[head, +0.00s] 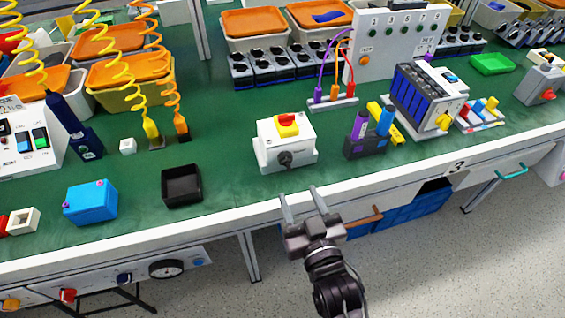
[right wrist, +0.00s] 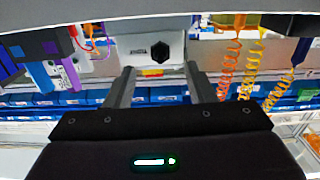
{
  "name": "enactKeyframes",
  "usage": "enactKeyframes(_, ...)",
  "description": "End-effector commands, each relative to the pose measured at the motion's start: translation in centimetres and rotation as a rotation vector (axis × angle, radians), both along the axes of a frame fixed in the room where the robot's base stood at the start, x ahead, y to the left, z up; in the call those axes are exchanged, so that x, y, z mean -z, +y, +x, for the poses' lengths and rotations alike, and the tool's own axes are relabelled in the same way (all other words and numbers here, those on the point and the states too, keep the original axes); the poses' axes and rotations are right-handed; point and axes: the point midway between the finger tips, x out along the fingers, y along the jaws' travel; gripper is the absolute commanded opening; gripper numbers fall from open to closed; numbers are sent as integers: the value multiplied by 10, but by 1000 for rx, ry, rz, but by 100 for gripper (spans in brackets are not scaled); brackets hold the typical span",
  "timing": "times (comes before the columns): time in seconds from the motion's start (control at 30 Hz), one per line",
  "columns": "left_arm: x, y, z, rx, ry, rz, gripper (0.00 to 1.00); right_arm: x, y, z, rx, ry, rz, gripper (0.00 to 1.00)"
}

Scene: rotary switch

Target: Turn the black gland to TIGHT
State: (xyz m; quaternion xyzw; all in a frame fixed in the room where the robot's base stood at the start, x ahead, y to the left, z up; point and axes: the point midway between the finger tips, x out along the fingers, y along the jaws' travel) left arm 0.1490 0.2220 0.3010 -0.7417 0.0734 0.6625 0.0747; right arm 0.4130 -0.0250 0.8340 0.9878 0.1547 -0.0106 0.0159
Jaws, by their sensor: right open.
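The black gland (head: 285,158) is on the front face of a white switch box (head: 265,148) with a red and yellow knob (head: 288,124) on top. In the right wrist view the gland (right wrist: 160,50) shows as a dark hexagonal shape on the white box, beside a small dark label (right wrist: 136,51) too small to read. My right gripper (head: 300,196) is open and empty in front of the table edge, short of the box and apart from it. Its two fingers (right wrist: 160,76) point toward the box in the wrist view. My left gripper is not in view.
A black tray (head: 181,186) and a blue box (head: 90,202) stand left of the switch box. A dark holder with purple and blue markers (head: 367,143) stands to its right. The green table (head: 225,150) is clear around the box.

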Motion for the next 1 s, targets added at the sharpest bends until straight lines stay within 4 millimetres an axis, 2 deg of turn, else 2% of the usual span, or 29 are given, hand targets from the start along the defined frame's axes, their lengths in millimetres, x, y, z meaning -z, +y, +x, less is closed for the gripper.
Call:
enactKeyframes(0.17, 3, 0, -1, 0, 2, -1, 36, -15, 4, 3, -3, -21, 33, 49)
enactKeyframes(0.4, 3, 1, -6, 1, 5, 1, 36, -16, 16, 40, -3, -22, 31, 49)
enactKeyframes(0.6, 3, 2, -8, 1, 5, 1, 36, -15, 24, 63, -4, -20, 32, 49)
enactKeyframes(0.97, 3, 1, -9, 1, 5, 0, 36, -14, 25, 69, -4, -17, 32, 49)
enactKeyframes(1.0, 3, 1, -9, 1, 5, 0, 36, -14, 25, 69, -4, -17, 32, 46)
